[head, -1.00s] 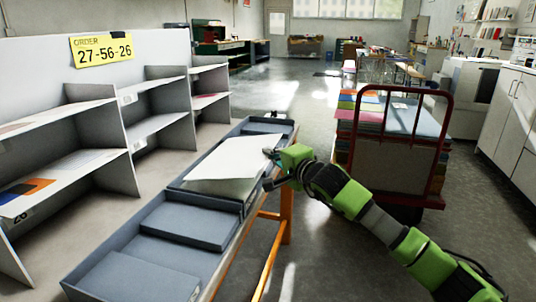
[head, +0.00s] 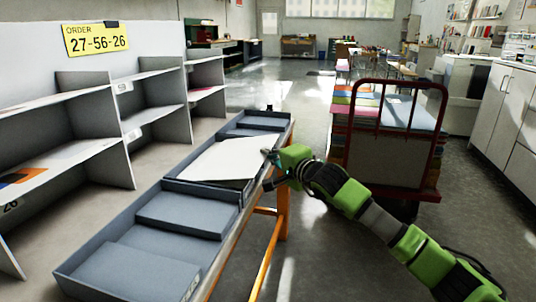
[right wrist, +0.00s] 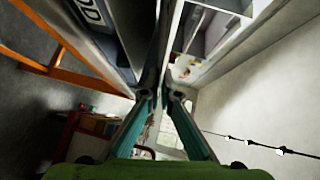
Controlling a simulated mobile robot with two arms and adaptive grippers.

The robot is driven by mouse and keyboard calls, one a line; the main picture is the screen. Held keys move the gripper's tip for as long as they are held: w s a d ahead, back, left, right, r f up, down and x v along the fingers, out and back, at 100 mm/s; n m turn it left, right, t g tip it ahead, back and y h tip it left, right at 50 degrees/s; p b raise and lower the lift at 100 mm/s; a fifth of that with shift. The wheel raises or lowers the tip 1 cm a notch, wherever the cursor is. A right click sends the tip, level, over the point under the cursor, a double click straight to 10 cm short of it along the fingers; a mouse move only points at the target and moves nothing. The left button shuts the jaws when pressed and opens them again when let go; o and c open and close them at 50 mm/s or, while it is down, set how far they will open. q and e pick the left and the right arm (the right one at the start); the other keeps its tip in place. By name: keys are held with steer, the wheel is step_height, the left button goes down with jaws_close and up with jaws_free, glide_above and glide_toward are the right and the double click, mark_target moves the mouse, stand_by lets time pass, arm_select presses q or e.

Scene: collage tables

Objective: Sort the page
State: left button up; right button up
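A white page (head: 228,160) lies slanted over a middle compartment of the long grey tray (head: 150,245) in the head view. My right gripper (head: 268,160) is at the page's right edge, with its fingers closed on that edge. In the right wrist view, the teal fingers of the right gripper (right wrist: 163,95) come close together around a thin sheet seen nearly edge-on. A grey shelf unit (head: 158,108) with numbered slots stands to the left. A yellow sign (head: 97,39) above it reads "ORDER 27-56-26". My left gripper is not in view.
The tray rests on an orange frame (head: 267,245). A red-framed cart (head: 446,120) with coloured paper stacks (head: 350,112) stands to the right, near my right arm. White cabinets (head: 510,125) line the right wall. The floor beyond the tray is open.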

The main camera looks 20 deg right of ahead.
steer(key=o, duration=0.4)
steer(key=shift+o, duration=0.2)
steer(key=v, duration=1.2)
